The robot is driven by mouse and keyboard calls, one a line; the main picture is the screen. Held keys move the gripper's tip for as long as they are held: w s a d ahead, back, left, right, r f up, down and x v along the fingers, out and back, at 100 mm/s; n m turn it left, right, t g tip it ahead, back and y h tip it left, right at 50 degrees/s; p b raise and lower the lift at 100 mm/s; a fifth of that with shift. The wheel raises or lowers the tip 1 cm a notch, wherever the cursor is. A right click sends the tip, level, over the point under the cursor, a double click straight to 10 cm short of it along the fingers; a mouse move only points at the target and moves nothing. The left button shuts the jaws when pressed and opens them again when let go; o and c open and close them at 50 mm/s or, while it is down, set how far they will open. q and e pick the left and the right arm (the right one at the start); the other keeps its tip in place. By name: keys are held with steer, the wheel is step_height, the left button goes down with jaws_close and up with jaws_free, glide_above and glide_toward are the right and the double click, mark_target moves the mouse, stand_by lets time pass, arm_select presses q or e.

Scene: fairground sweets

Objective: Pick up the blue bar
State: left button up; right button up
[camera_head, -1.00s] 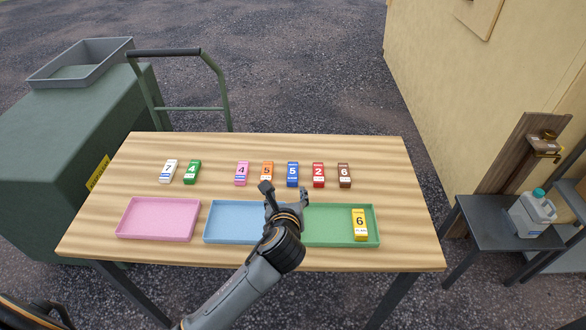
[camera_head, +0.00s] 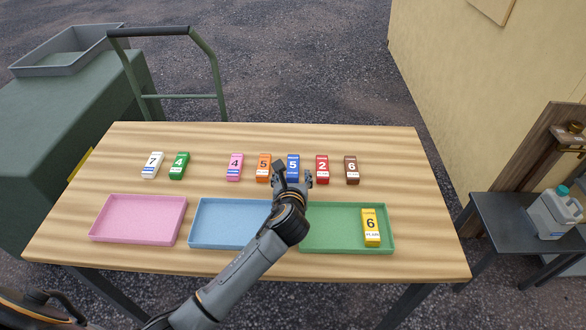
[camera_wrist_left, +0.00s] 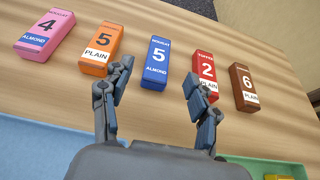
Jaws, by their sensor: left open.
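The blue bar (camera_head: 293,165) stands in the row on the wooden table, marked with a 5. In the left wrist view the blue bar (camera_wrist_left: 157,63) lies ahead of my fingers and between their lines, apart from both. My left gripper (camera_head: 293,175) is open and empty, just in front of the blue bar, and hides its lower part in the head view. In the left wrist view its fingers (camera_wrist_left: 158,85) are spread wide, the right fingertip near the red bar. My right gripper is not in view.
The orange bar (camera_head: 264,167) and red bar (camera_head: 322,169) flank the blue one closely. Pink, brown, green and white bars share the row. Pink (camera_head: 97,237), blue (camera_head: 197,243) and green (camera_head: 340,249) trays lie along the front; a yellow bar (camera_head: 371,226) is in the green tray.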

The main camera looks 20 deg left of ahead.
mark_target(293, 161)
arm_select(q)
steer(key=x, duration=0.9)
steer(key=shift+r, duration=0.1)
steer(key=shift+s, duration=0.1)
steer(key=shift+c, duration=0.3)
jaws_close()
steer(key=shift+r, duration=0.1)
